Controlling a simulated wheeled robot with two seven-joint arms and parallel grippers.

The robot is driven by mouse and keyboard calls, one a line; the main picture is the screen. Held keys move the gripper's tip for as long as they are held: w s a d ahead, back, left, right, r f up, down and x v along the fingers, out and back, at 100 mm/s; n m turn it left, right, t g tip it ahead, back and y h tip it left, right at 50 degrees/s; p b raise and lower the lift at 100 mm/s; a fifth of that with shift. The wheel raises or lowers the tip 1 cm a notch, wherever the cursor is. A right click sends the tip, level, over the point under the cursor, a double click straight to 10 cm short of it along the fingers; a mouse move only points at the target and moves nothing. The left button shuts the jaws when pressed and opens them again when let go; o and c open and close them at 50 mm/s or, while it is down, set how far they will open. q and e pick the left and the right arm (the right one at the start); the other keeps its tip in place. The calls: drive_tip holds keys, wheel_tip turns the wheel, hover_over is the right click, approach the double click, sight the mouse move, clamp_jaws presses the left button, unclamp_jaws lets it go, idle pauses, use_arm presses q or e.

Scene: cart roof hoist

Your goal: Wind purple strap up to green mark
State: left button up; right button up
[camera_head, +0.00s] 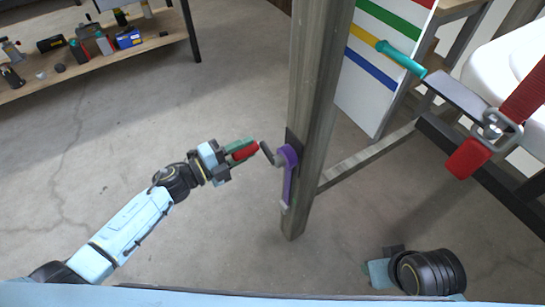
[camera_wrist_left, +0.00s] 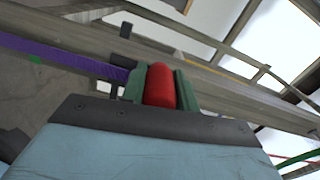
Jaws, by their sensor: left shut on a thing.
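A winch with a purple drum and strap (camera_head: 288,185) is fixed to a wooden post (camera_head: 313,110). Its dark crank ends in a red handle (camera_head: 246,152). My left gripper (camera_head: 243,149) is shut on the red handle, to the left of the post. In the left wrist view the red handle (camera_wrist_left: 161,86) stands between the green fingers (camera_wrist_left: 160,88). The purple strap (camera_wrist_left: 60,55) runs off to the left there, with a small green patch (camera_wrist_left: 36,59) at its lower edge. My right gripper (camera_head: 376,270) is low at the right, its fingers mostly hidden.
A white board (camera_head: 375,85) with red, green, yellow and blue stripes stands behind the post. A teal handle (camera_head: 400,57) is in front of it. A workbench (camera_head: 100,65) with tools is far left; open floor lies between.

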use_arm(q)
drive_tip(key=shift+s+d+f, duration=0.2)
drive_tip(key=shift+f, duration=0.6)
drive_tip(key=shift+s+r+g, duration=0.1)
drive_tip(key=shift+g, duration=0.2)
use_arm(e)
drive_tip(key=shift+f, duration=0.45)
use_arm(q)
drive_tip(key=f, duration=0.1)
drive_tip(key=s+f+b, duration=0.1)
drive_tip(key=d+f+b, duration=0.1)
drive_tip(key=shift+s+f, duration=0.2)
drive_tip(key=shift+f, duration=0.1)
use_arm(e)
wheel_tip(320, 180, down, 2)
drive_tip(key=shift+f, duration=0.25)
use_arm(q)
drive_tip(key=shift+s+d+f+b, duration=0.25)
drive_tip(key=shift+s+d+f, duration=0.15)
drive_tip(key=shift+s, duration=0.1)
drive_tip(key=shift+s+d+f+b, duration=0.25)
drive_tip(key=shift+s+d+f, duration=0.1)
drive_tip(key=shift+s, duration=0.15)
use_arm(e)
drive_tip(key=shift+f, duration=0.3)
